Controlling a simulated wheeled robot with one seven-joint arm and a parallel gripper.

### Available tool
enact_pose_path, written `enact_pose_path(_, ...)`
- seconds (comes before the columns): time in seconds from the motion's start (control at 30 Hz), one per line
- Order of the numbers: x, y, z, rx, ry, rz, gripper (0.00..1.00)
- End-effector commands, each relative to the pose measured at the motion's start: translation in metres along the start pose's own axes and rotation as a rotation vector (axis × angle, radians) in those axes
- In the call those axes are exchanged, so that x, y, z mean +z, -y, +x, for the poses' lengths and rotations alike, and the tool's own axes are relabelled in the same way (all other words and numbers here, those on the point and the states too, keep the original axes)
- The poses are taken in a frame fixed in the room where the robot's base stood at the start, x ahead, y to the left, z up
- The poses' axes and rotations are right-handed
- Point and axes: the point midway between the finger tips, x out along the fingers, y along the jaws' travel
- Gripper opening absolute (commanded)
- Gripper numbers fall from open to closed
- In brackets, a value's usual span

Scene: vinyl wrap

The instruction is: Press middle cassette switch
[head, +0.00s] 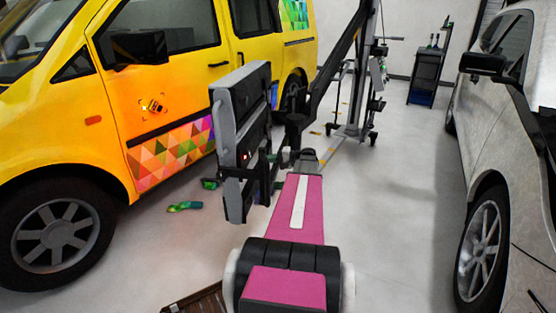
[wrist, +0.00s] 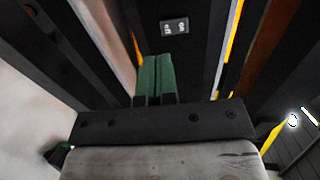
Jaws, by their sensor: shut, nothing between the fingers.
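The heater (head: 222,140), with upright dark and light grey cassettes on a stand, is left of centre in the head view. In the wrist view a small dark switch (wrist: 174,26) with two rockers and white marks sits on a black panel near the top. My gripper (wrist: 155,58) has green fingers pressed together, empty, pointing at the panel just below and left of the switch in the picture. I cannot tell whether the fingertips touch the panel. In the head view my pink arm reaches to the heater's right side, and the fingers are not clear there.
A yellow van (head: 120,90) with coloured triangles stands close on the left. A silver car (head: 515,120) stands on the right. The heater's stand (head: 352,131) is behind, with a dark trolley (head: 425,75) farther back. Green scraps (head: 184,206) lie on the floor. Floor is free towards the right.

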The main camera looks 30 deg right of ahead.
Motion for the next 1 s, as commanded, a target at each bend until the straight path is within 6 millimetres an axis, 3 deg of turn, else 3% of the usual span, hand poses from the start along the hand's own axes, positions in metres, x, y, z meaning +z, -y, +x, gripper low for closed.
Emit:
enact_pose_path(0.2, 0.0, 0.0, 0.042, 0.001, 0.003, 0.0, 0.0)
enact_pose_path(0.4, 0.0, 0.0, 0.068, 0.0, 0.001, 0.0, 0.0)
enact_pose_path(0.6, 0.0, 0.0, 0.079, 0.0, 0.0, 0.001, 0.0)
enact_pose_path(1.0, 0.0, 0.0, 0.081, -0.008, 0.0, 0.001, 0.0)
